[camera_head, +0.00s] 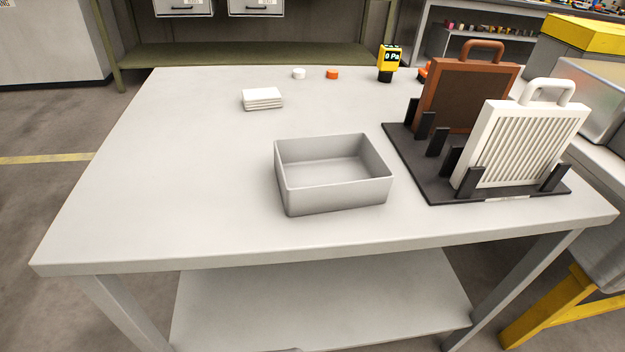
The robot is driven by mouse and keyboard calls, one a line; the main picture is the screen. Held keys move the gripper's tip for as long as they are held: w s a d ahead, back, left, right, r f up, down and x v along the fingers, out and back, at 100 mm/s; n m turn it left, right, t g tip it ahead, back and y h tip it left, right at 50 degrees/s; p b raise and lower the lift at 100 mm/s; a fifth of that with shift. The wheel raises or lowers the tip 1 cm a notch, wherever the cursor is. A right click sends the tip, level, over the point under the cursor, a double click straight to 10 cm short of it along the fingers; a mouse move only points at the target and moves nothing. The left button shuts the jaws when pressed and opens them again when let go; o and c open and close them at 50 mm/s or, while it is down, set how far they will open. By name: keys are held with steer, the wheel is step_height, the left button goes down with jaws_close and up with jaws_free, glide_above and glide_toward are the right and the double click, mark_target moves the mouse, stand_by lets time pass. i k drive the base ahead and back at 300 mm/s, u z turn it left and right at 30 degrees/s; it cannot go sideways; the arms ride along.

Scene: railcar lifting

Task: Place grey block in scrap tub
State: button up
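A light grey, open rectangular tub (335,196) stands on the table near its front middle, and it looks empty. It fits the scrap tub, but no label shows on it. I see no loose grey block in this view. My gripper does not show in the picture, so I cannot see whether it holds anything.
A black rack (415,165) at the table's right holds a brown-framed panel (465,95) and a white pleated filter (520,145). A white stack (262,99), white cap (299,74), orange cap (332,74) and yellow gauge (389,58) sit farther back. The table's left is clear.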

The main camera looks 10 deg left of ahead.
mark_target(327, 182)
steer(key=u, duration=0.1)
steer(key=i, duration=1)
steer(key=z, duration=0.2)
steer(key=k, duration=0.95)
steer(key=u, duration=0.15)
steer(key=i, duration=0.95)
steer(key=z, duration=0.05)
